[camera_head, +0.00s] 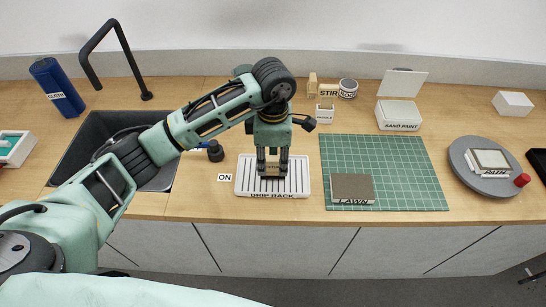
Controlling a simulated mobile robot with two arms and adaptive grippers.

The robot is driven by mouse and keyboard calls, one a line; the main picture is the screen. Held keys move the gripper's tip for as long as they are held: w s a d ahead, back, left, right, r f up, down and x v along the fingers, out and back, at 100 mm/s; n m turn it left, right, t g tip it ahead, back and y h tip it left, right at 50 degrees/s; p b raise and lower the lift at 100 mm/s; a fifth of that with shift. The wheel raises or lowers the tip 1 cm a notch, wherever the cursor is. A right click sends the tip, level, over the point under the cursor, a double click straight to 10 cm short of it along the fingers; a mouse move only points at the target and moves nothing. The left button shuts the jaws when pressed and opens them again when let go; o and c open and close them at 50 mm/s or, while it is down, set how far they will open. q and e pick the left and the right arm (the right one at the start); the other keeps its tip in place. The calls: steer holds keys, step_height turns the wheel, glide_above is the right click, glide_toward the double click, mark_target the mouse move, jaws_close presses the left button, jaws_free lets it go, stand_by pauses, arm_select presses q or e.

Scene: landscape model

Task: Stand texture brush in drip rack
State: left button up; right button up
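The white drip rack (243,180), with dark slots and a front label, lies flat on the wooden counter between the sink and the green mat. My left gripper (272,172) points straight down over the middle of the rack, its fingertips low at the slots. My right gripper is out of view.
A dark sink (90,135) with a black tap (125,50) is left. Right are a green cutting mat (400,165) with a brown LAWN tile (352,188), a grey turntable (486,188) and a SAND PAINT box (398,113). Small labelled containers (325,108) stand behind the rack.

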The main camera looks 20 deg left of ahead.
mark_target(273, 158)
arm_select(q)
steer(key=shift+r+p, duration=0.25)
steer(key=shift+p, duration=0.05)
step_height(273, 158, up, 4)
steer(key=shift+w+r+b, duration=0.1)
steer(key=shift+b, duration=1)
step_height(273, 158, up, 8)
steer(key=shift+f+b, duration=0.2)
steer(key=shift+b, duration=0.2)
